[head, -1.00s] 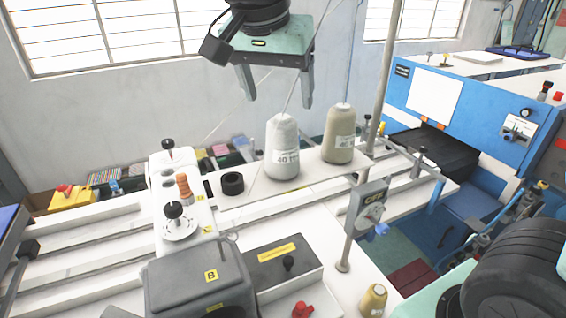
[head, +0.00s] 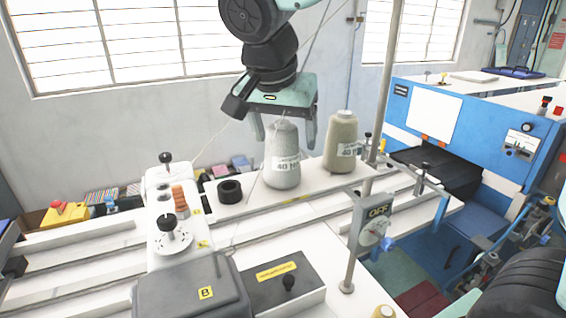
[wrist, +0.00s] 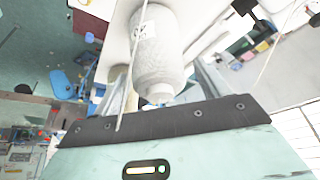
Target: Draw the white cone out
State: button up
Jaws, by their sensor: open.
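The white cone (head: 282,165) of thread, labelled 40, stands upright on the white shelf (head: 240,208) behind the machine. My gripper (head: 284,141) is open and points down over it, with one finger on each side of its upper part. In the wrist view the white cone (wrist: 158,55) lies in front of the palm, its narrow top nearest, between the two fingers. I cannot tell whether a finger touches it.
A beige cone (head: 341,142) stands close on the right of the white one, near my right finger. A metal pole (head: 380,100) rises beyond it. A black ring (head: 230,190) sits to the left. Thin threads run up past the cones.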

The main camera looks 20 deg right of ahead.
jog(key=c, duration=1.2)
jog(key=shift+o, duration=0.2)
jog(key=shift+r, duration=0.3)
jog(key=shift+r+p, duration=1.9)
jog(key=shift+r, duration=0.95)
jog(key=shift+c, duration=0.4)
jog(key=shift+r+p, duration=0.45)
jog(key=shift+r, duration=0.25)
